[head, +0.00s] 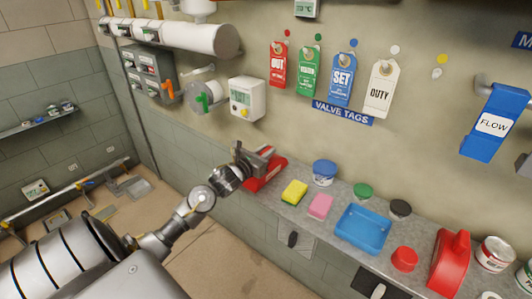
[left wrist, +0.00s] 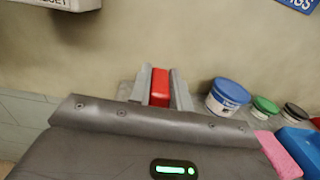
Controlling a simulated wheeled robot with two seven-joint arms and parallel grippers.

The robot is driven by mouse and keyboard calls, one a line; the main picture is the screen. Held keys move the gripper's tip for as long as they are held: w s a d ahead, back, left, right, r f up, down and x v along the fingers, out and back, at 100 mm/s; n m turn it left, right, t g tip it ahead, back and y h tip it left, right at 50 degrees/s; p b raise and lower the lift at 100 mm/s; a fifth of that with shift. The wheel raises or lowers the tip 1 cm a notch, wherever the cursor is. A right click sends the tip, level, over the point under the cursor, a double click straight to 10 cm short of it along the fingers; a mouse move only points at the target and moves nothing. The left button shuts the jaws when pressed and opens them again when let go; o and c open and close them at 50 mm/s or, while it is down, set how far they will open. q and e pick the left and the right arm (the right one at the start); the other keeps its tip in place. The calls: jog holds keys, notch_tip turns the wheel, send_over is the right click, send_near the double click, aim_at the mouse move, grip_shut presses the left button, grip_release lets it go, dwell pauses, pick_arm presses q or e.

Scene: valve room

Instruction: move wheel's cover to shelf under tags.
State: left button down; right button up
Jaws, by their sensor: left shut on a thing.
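The red cover (head: 266,175) is in my left gripper (head: 258,160), at the left end of the grey shelf (head: 288,213) under the tags. In the left wrist view the red cover (left wrist: 160,86) shows between the two fingers of the left gripper (left wrist: 160,88), which are shut on it. I cannot tell whether its underside touches the shelf. The tags hang on the wall above: red (head: 278,66), green (head: 308,72), blue (head: 342,80) and white (head: 381,90). A grey round wheel (head: 197,98) with a green part is on the wall to the left. My right gripper is not in view.
Right of the cover stand a blue-lidded tub (head: 324,173), a yellow sponge (head: 294,192), a pink sponge (head: 320,206), a blue tray (head: 347,240) and several small pots. A red handled object (head: 450,262) stands farther right. A white box (head: 247,99) hangs above the gripper.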

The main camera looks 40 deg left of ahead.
pick_arm(q)
jog(key=c, duration=1.2)
grip_release()
jog(key=shift+s, duration=0.15)
jog(key=shift+s+f+b, duration=0.1)
jog(key=shift+s+b, duration=0.2)
jog(key=s+b, duration=0.3)
jog(key=s, duration=0.7)
jog(key=shift+d, duration=0.15)
jog(key=shift+d, duration=0.1)
